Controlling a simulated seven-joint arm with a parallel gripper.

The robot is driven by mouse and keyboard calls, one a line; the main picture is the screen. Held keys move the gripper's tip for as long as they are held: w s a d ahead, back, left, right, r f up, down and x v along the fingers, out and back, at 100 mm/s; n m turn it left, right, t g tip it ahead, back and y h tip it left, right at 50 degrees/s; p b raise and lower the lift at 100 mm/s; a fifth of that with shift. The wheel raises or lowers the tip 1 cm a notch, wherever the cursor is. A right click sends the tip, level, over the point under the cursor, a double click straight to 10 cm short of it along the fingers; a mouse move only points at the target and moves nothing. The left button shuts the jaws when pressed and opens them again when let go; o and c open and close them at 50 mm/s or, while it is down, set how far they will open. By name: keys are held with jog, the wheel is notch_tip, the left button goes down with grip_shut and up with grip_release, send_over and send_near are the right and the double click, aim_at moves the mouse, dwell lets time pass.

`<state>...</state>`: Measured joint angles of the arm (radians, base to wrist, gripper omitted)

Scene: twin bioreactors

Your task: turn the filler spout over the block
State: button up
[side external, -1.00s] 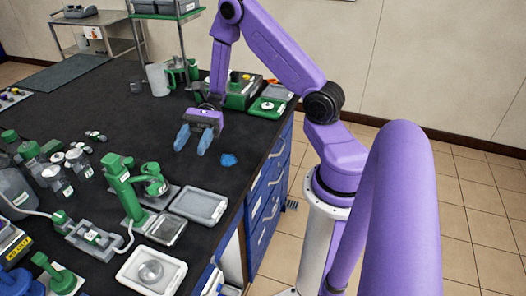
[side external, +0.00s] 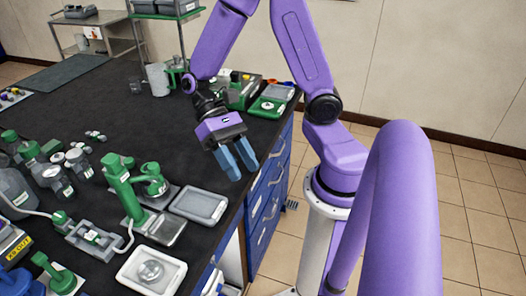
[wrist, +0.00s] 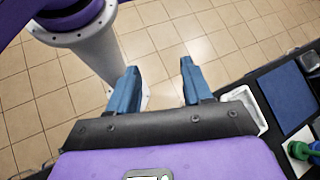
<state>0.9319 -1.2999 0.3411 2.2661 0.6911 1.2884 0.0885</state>
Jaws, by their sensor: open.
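A green filler-like stand (side external: 126,192) with an upright column and a rounded green head (side external: 152,180) stands on the black bench, left of my gripper. I take the head to be the spout, though its outlet is too small to make out. A low grey block (side external: 95,237) with a pale tube sits in front of the stand; I cannot tell whether it is the task's block. My gripper (side external: 244,173) is open and empty, near the bench's right edge and apart from the stand. In the wrist view my gripper (wrist: 158,78) has its blue fingers spread over floor tiles.
A white tray with a round dish (side external: 151,271) is at the front. Several bottles crowd the left. A green scale (side external: 268,106) is at the back right. The bench middle is clear.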

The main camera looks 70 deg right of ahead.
jog(key=s+r+n+t+h, duration=0.1)
jog(key=n+t, duration=0.2)
jog(key=n, duration=0.2)
jog(key=s+d+n+t+h, duration=0.1)
jog(key=s+n+t+h, duration=0.1)
jog(key=n, duration=0.3)
jog(key=s+d+r+n+t+h, duration=0.1)
jog(key=n+t, duration=0.3)
jog(key=shift+s+r+n+h, duration=0.2)
jog(key=shift+r+n+h, duration=0.1)
jog(key=shift+n+h, duration=0.1)
